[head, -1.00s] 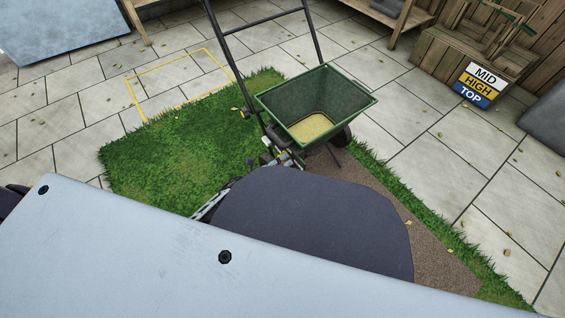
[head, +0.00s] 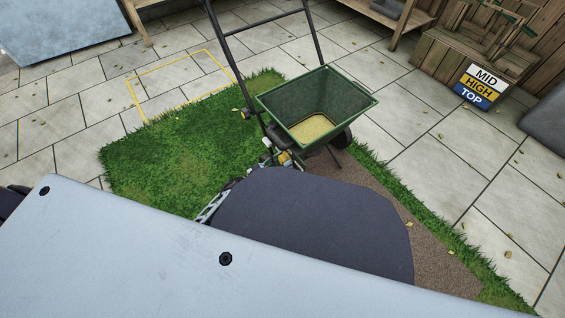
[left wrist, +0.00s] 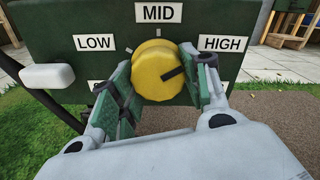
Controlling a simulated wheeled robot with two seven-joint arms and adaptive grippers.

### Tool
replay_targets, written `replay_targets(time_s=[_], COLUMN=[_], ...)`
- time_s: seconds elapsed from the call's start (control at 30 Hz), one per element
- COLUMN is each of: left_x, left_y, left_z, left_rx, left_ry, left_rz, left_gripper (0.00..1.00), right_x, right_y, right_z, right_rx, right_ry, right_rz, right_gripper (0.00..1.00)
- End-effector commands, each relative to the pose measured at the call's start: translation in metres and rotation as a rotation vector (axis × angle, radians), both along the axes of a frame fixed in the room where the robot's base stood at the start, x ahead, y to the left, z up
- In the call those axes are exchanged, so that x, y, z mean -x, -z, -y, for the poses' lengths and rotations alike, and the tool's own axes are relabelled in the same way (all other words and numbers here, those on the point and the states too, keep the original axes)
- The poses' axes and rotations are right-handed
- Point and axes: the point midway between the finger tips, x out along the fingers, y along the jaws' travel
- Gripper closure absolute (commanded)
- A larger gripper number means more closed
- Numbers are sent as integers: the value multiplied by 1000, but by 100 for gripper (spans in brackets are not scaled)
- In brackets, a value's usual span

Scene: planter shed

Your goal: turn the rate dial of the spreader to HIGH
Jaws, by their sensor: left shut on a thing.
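The spreader (head: 330,95) stands on the grass with its green hopper open, some tan grain inside and its handle up. Its rate dial (left wrist: 155,69) is a round yellow knob on a dark green panel with LOW, MID and HIGH labels. The knob's black mark points right and slightly up, to the HIGH label's (left wrist: 222,44) side. A finger hides the panel beside the knob, so exact alignment is unclear. My left gripper (left wrist: 157,75) is shut on the dial, a finger on each side. In the head view it (head: 278,160) shows small below the hopper. My right gripper is out of view.
A MID/HIGH/TOP sign (head: 478,86) stands at the right by a wooden planter bench. A yellow outline (head: 165,82) marks the paving at left. A white lever-like block (left wrist: 47,77) sticks out left of the dial. Paving right of the spreader is mostly clear.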

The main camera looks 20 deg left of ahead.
Motion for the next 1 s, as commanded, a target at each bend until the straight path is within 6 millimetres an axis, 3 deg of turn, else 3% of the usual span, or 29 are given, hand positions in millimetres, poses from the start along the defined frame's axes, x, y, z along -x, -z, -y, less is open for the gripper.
replay_targets(time_s=[0.57, 0.6, 0.73, 1.0], left_x=[1, 1, 0, 0], left_y=[2, 2, 1, 1], left_z=[0, 0, 0, 0], left_rx=[-33, -33, -32, -32], left_ry=[-1, -1, 0, -1], left_rz=[21, 21, 22, 24], left_gripper=[78, 50, 33, 32], right_x=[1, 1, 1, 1], right_y=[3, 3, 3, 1], right_z=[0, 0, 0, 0], right_rx=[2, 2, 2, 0], right_ry=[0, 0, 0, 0], right_rz=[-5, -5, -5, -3], right_gripper=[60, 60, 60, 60])
